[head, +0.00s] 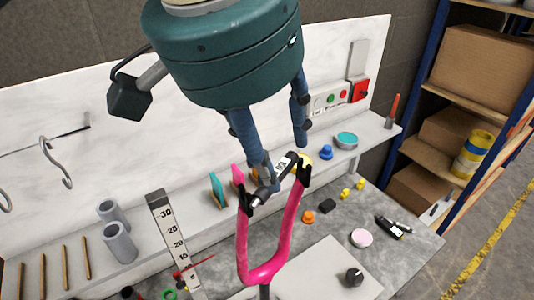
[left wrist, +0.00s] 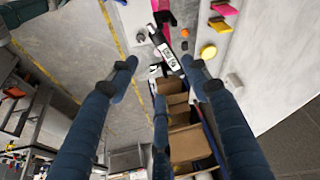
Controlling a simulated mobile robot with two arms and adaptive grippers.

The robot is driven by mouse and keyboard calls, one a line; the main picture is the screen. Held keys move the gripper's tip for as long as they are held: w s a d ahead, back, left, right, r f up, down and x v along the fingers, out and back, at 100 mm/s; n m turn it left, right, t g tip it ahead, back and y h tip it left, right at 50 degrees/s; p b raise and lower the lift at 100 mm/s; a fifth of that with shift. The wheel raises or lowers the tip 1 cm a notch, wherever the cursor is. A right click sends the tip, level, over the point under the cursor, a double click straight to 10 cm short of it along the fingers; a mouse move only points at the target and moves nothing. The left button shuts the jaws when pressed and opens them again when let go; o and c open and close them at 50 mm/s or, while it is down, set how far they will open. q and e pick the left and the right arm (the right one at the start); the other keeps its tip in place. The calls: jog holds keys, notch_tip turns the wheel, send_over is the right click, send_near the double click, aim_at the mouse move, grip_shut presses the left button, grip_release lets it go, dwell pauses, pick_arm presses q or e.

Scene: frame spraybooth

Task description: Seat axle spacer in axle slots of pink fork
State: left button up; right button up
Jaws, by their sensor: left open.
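The pink fork (head: 264,268) stands upright with its two prongs up and black tips at their ends. The axle spacer (head: 287,163), a dark rod with a white label, lies across the gap between the tips. Its ends are at or very near the tips; I cannot tell whether they sit fully in the slots. My left gripper (head: 284,163) is open, its blue fingers pointing down around the spacer with no clear grip on it. In the left wrist view the spacer (left wrist: 169,57) shows between and beyond the spread fingertips (left wrist: 158,65). My right gripper is out of view.
A ruler post (head: 168,230) stands left of the fork. Grey cylinders (head: 118,240) stand on the ledge. Small coloured knobs, a pink-white puck (head: 361,238) and dark tools (head: 390,227) lie on the bench to the right. A blue-framed shelf (head: 420,130) holds boxes.

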aim_at(280, 174)
pick_arm(q)
jog(key=p+x, duration=0.1)
jog(key=x, duration=0.1)
jog(key=p+x, duration=0.1)
jog(key=w+p+x, duration=0.1)
jog(key=x, duration=0.1)
jog(key=shift+w+a+f, duration=0.15)
jog(key=shift+a+f, duration=0.05)
jog(key=shift+x, duration=1.05)
jog(key=shift+f, duration=0.2)
jog(key=shift+d, duration=0.1)
grip_shut()
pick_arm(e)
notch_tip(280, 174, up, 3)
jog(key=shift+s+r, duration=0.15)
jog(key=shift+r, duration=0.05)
